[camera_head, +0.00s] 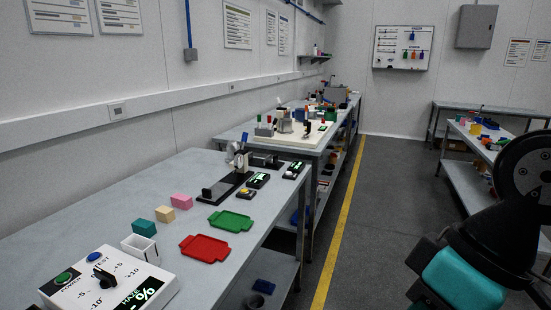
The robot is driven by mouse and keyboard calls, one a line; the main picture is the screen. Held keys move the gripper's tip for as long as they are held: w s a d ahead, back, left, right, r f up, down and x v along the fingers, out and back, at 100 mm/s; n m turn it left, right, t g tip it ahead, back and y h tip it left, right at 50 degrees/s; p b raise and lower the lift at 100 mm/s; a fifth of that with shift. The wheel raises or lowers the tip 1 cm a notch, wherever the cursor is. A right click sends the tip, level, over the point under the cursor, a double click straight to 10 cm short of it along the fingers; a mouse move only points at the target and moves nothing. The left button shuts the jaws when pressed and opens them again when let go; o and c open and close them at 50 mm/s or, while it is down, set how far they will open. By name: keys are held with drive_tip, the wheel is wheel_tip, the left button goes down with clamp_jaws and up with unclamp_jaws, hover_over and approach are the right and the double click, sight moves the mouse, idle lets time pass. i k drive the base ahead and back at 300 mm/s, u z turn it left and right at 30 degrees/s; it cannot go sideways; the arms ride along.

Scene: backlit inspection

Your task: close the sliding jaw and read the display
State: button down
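A black fixture with a long flat base (226,188) stands on the near bench at the left wall. A small upright block sits at its near end and a taller silver-and-blue part (240,160) at its far end. Which part is the sliding jaw is too small to tell. A small black display (258,180) with greenish-white digits lies just right of the fixture; its digits are unreadable. A second dark fixture (265,160) stands behind it, with another lit display (294,170) beside it. My arm shows at the lower right, well away from the bench; my gripper is not in view.
A white box (105,285) with a knob, buttons and a haze display stands at the near left. A green tray (231,220), a red tray (204,249), a white open container (141,248) and coloured blocks share the bench. The floor (380,220) right of the yellow line is clear.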

sight(267, 160)
drive_tip(key=i, duration=2.3)
drive_tip(key=z, duration=0.1)
